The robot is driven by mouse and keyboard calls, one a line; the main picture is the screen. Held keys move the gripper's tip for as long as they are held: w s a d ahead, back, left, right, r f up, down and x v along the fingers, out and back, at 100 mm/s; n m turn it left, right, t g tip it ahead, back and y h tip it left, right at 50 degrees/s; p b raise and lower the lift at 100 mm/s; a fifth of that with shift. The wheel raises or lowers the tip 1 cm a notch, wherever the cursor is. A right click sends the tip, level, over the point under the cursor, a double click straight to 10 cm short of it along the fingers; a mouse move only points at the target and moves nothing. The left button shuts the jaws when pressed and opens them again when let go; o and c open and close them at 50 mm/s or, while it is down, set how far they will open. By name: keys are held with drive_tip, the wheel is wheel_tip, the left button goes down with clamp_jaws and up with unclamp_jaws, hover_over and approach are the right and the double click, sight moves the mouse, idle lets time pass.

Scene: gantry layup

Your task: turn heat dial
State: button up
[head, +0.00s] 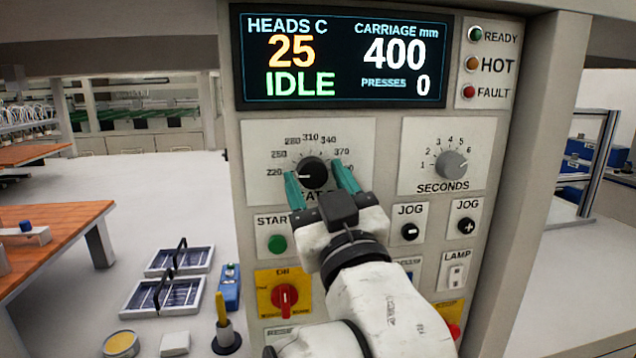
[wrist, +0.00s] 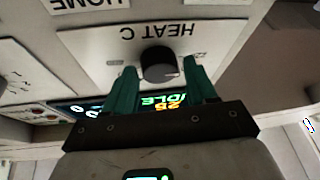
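The heat dial (head: 313,172) is a round black knob on a white plate with a scale of numbers from 220 up past 370. Its white mark points left, near 220. In the wrist view the dial (wrist: 159,65) shows upside down, under the label HEAT C. My gripper (head: 320,180) has two teal fingers, spread open, one on each side of the dial. In the wrist view my gripper (wrist: 160,80) has the dial between its fingertips, with gaps showing on both sides. My gripper hides part of the dial's label in the head view.
The display (head: 345,55) reads HEADS 25, IDLE, carriage 400. The seconds dial (head: 451,164) is at the right. The green start button (head: 277,243), red switch (head: 285,297) and jog buttons (head: 409,231) sit below. Trays (head: 165,295) and an orange-topped table (head: 50,240) stand at the left.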

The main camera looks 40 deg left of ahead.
drive_tip(key=c, duration=0.8)
